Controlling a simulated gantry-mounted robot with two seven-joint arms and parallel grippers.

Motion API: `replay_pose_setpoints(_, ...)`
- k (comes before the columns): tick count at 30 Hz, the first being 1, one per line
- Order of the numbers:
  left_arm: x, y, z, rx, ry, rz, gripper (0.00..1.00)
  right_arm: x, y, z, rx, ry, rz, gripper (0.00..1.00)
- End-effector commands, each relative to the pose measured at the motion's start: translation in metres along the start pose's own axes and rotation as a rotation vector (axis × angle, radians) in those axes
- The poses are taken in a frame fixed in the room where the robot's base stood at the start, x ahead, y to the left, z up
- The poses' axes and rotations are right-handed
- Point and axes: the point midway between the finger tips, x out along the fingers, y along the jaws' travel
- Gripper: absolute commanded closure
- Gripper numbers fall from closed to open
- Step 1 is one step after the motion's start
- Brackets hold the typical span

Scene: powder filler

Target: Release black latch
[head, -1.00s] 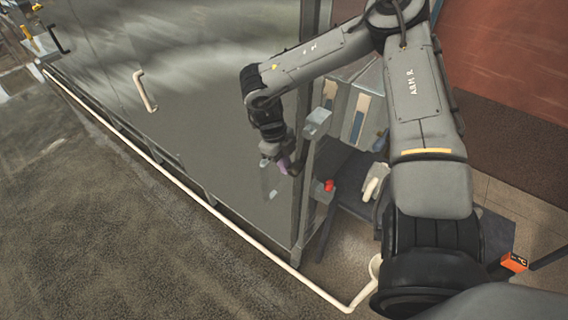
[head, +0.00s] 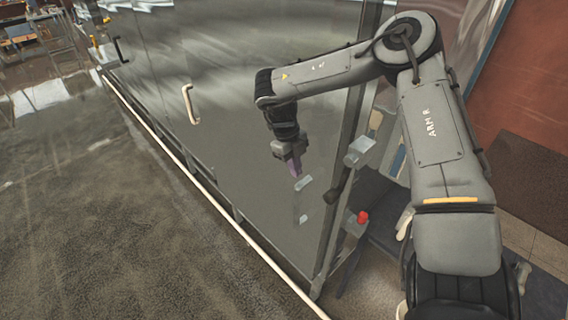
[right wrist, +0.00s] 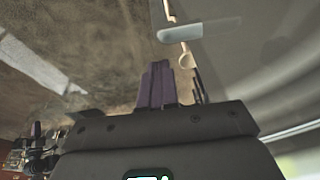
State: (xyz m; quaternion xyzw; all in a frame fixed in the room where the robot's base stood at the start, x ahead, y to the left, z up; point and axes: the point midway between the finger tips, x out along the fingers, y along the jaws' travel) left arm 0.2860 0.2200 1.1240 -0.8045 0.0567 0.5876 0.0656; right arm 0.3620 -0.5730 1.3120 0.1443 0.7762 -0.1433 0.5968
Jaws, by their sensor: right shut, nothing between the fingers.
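The black latch (head: 334,188) appears as a small dark piece on the grey post at the glass panel's right edge in the head view. My right gripper (head: 296,170), with purple fingers, is up and left of the latch in the picture, in front of the glass panel. A visible gap separates them. In the right wrist view the fingers (right wrist: 156,84) are together with nothing between them, and I cannot make out the latch there. My left gripper is not in view.
The large glass panel (head: 235,130) carries a cream handle (head: 190,104). A pale clear bracket (head: 302,198) is just below my right gripper. A red knob (head: 362,217) is right of the post. Open floor (head: 120,220) lies at left.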

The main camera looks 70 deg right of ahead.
Motion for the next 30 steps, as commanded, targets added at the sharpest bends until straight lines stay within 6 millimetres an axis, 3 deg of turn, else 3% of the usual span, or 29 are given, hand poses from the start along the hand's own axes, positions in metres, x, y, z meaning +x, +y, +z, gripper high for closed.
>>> replay_pose_setpoints(3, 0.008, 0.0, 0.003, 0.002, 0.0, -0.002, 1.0, -0.006, 0.001, 0.017, -0.001, -0.002, -0.004, 1.0)
replay_pose_setpoints(10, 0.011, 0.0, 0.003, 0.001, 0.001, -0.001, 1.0, -0.017, 0.001, 0.032, -0.001, 0.0, -0.001, 1.0)
replay_pose_setpoints(30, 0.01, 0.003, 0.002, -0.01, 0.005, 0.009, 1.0, -0.02, 0.002, 0.035, -0.002, -0.001, 0.001, 1.0)
